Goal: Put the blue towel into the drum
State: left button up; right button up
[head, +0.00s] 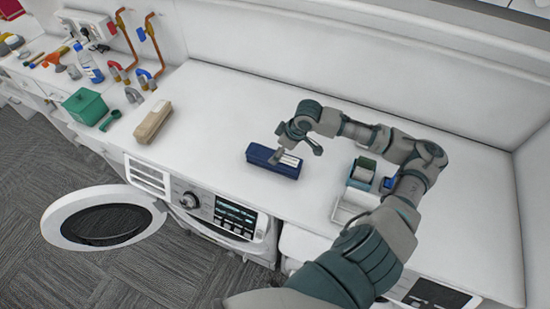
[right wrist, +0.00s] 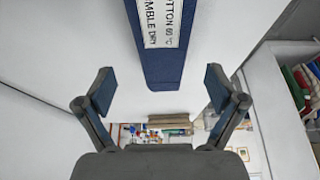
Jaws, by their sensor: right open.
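The blue towel (head: 262,161) is a folded dark blue bundle with a white printed label, lying on the white counter. It also shows in the right wrist view (right wrist: 163,70), its near end between my spread fingers in the picture, with gaps on both sides. My right gripper (head: 298,152) is open, empty and just above the towel; it also shows in the right wrist view (right wrist: 160,88). One finger overlaps the towel in the head view; I cannot tell whether it touches. The washing machine (head: 262,232) stands below the counter, its round door (head: 62,228) swung open. The drum inside is hidden. My left gripper is out of view.
A beige folded bundle (head: 153,121) lies left of the towel on the white counter (head: 215,120). A green box (head: 86,105), a bottle (head: 88,63) and pipes stand farther left. A white holder (head: 345,210) is at the right by my arm. The counter behind the towel is clear.

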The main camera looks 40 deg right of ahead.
aim_at(270, 155)
jog(key=x, duration=0.2)
jog(key=shift+w+d+f, duration=0.1)
jog(key=shift+w+f, duration=0.1)
jog(key=shift+w, duration=0.1)
jog(key=x, duration=0.3)
jog(key=p+x, duration=0.1)
jog(key=shift+s+a+f, duration=0.2)
jog(key=shift+a+f, duration=0.05)
jog(key=shift+f, duration=0.15)
jog(key=shift+w+f, duration=0.2)
jog(key=shift+f, duration=0.1)
jog(key=shift+s, duration=0.1)
jog(key=c, duration=1.7)
jog(key=shift+r, duration=0.1)
